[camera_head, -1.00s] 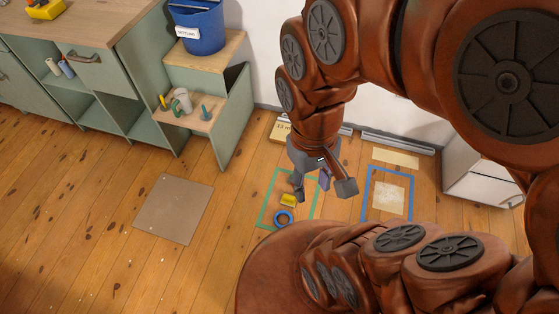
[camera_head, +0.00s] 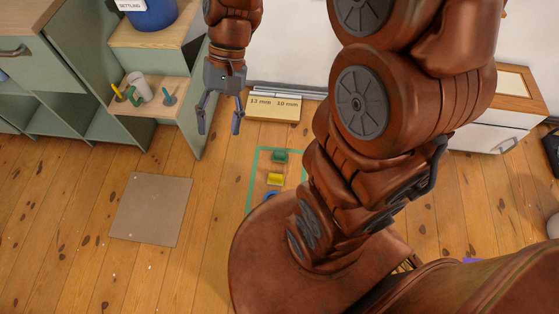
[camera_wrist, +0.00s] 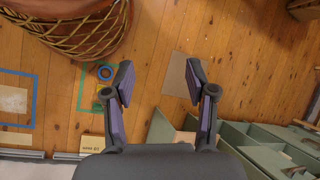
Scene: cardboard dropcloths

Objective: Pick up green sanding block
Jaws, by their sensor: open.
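The green sanding block (camera_head: 280,156) lies on the wooden floor inside the green tape outline (camera_head: 252,180), near its far edge. A yellow block (camera_head: 275,180) lies just in front of it, and a partly hidden blue ring (camera_head: 270,195) lies closer still. My gripper (camera_head: 220,128) is open and empty, pointing down, in the air to the left of the green block. In the wrist view, floor shows between the spread fingers (camera_wrist: 160,82).
Green shelving (camera_head: 185,120) with a cup (camera_head: 139,86) and tools stands left of my gripper. A labelled box (camera_head: 273,108) lies by the back wall. A flat brown sheet (camera_head: 150,208) lies on the floor at left. The floor between sheet and tape outline is clear.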

